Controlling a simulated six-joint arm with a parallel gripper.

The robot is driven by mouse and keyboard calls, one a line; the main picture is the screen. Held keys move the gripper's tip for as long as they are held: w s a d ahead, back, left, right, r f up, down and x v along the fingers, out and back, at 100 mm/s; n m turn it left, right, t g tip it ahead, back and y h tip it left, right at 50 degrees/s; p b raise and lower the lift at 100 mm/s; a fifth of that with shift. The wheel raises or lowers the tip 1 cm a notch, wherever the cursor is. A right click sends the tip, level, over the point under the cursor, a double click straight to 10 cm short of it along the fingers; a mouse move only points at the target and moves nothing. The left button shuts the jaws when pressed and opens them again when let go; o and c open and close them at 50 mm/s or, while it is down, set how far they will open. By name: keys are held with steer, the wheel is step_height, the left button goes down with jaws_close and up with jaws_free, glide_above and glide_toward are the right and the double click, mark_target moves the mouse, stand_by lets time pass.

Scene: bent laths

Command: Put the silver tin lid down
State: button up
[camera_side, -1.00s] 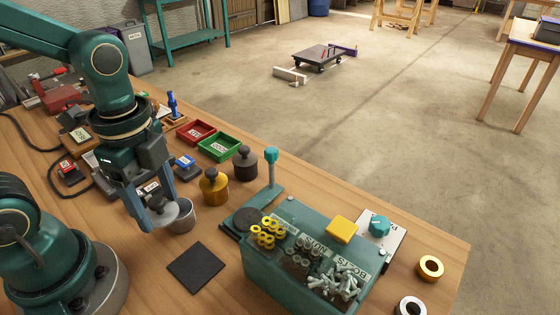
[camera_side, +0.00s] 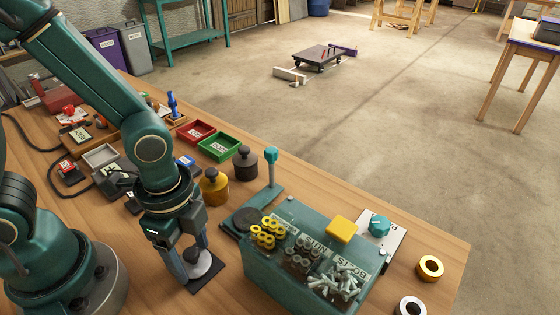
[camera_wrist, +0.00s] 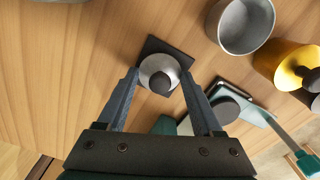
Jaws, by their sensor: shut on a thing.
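The silver tin lid (camera_side: 201,268) is a round disc with a dark knob. My gripper (camera_side: 196,266) is shut on it, over the black square pad (camera_side: 216,280). In the wrist view the lid (camera_wrist: 152,68) sits between my two fingertips (camera_wrist: 160,76), with its knob toward the camera and the pad (camera_wrist: 150,46) behind it. I cannot tell whether the lid touches the pad or is slightly above it. The open, empty silver tin (camera_wrist: 246,42) stands at the upper right of the wrist view. My arm hides it in the side view.
A teal bin of rings, nuts and bolts (camera_side: 262,276) stands close right of the pad. A teal-topped post (camera_side: 271,172), a yellow pot (camera_side: 214,190) and a dark pot (camera_side: 245,167) stand behind. Bare wood (camera_wrist: 75,45) lies left of the pad in the wrist view.

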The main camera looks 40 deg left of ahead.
mark_target(190, 252)
steer(key=shift+f, duration=0.15)
steer(key=o, duration=1.3)
step_height(190, 252, up, 12)
steer(key=a+r+n+t, duration=0.2)
steer(key=a+n+t, duration=0.3)
steer(key=n, duration=0.8)
steer(key=shift+w+a+r+t, duration=0.15)
steer(key=shift+a+r+t, duration=0.1)
steer(key=shift+r+t, duration=0.1)
